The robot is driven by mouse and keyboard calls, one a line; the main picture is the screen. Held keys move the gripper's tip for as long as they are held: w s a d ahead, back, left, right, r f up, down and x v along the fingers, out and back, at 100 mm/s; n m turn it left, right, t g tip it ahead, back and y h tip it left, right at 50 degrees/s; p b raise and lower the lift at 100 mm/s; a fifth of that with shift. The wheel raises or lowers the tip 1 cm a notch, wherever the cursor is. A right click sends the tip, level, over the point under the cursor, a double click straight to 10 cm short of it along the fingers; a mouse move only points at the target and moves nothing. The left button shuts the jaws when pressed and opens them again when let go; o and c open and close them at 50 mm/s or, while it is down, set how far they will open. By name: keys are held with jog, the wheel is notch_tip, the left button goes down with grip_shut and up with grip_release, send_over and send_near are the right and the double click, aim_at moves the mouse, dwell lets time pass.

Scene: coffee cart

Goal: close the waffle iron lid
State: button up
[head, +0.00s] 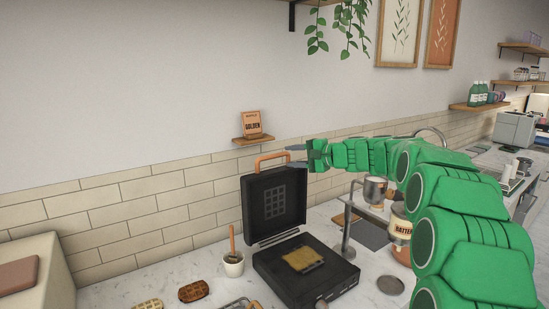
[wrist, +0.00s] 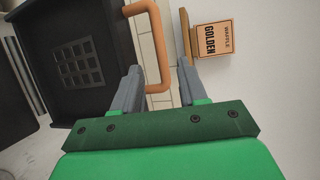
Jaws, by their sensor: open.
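The black waffle iron (head: 306,277) stands open on the counter, its lid (head: 275,203) raised upright and a golden waffle (head: 302,259) on its lower plate. A copper-coloured handle (head: 272,157) tops the lid. My gripper (head: 293,154) is open at the right end of this handle. In the wrist view, the lid (wrist: 75,60) is on the left, and the handle (wrist: 156,50) reaches between the fingers of my gripper (wrist: 160,78). Whether a finger touches the handle I cannot tell.
A small shelf (head: 253,140) with a "GOLDEN" waffle card (head: 252,124) is on the wall close above the handle. A white cup (head: 233,264) stands left of the iron, near waffles (head: 193,291). A batter jar (head: 401,232) stands to the right.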

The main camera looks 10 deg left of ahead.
aim_at(277, 156)
jog(key=shift+x, duration=3.8)
grip_shut()
